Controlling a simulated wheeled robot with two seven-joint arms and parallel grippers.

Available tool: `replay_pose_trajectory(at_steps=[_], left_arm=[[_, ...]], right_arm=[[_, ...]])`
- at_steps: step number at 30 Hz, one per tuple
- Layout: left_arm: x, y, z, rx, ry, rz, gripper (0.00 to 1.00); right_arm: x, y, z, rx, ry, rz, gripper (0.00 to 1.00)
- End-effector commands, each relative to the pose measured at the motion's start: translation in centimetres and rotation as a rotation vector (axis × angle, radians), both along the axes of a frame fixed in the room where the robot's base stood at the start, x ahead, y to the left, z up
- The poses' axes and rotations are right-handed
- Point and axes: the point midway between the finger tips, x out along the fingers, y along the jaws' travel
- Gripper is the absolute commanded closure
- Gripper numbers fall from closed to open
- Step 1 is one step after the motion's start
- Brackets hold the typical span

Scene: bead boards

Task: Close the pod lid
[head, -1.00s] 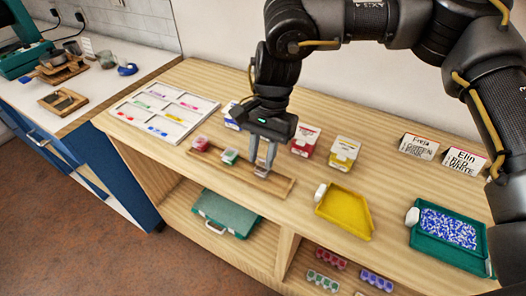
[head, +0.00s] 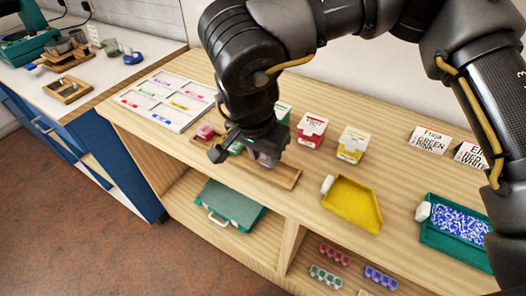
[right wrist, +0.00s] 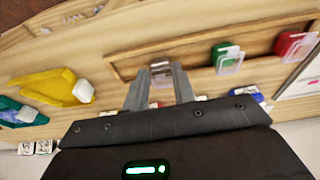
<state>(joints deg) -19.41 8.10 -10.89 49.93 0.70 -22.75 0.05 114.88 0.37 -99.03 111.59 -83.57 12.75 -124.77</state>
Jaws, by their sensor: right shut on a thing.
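A small clear-looking pod (right wrist: 161,72) sits at one end of the wooden rack (head: 285,178). My right gripper (right wrist: 159,88) is shut on it, one finger on each side. In the head view my right gripper (head: 266,158) is low over the rack and mostly covers this pod. I cannot tell how far its lid is open. A green pod (right wrist: 226,52) and a red pod (right wrist: 292,43) sit farther along the rack, each with a clear flap-like part; the red pod also shows in the head view (head: 205,131). My left gripper is out of view.
A white sectioned tray (head: 174,89) lies left of the rack. A red box (head: 311,131) and a yellow box (head: 352,144) stand behind it. A yellow scoop tray (head: 352,205) and a green bead tray (head: 455,238) lie to the right. A green case (head: 230,205) rests on the shelf below.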

Motion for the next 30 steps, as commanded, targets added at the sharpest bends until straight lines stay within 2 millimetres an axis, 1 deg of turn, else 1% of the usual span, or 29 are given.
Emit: replay_pose_trajectory(at_steps=[10, 11, 12, 20, 23, 26, 30], left_arm=[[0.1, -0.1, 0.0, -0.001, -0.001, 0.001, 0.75], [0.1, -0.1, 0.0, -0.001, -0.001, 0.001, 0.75], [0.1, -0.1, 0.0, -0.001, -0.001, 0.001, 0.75], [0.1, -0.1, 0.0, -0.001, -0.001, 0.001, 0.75], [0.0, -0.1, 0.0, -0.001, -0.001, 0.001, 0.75], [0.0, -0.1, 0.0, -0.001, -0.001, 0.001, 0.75], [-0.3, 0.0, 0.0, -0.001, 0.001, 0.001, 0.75]], right_arm=[[0.0, 0.0, 0.0, -0.002, -0.002, 0.000, 0.97], [0.0, 0.0, 0.0, -0.003, -0.002, 0.000, 0.73], [0.0, 0.0, 0.0, -0.003, -0.002, 0.000, 0.67], [0.0, 0.0, 0.0, -0.003, -0.002, 0.000, 0.66], [0.0, 0.0, 0.5, -0.002, -0.003, -0.001, 0.66], [-0.2, 0.2, 1.7, -0.001, -0.005, -0.001, 0.66], [-0.7, 0.6, 4.5, -0.001, -0.007, 0.000, 0.66]])
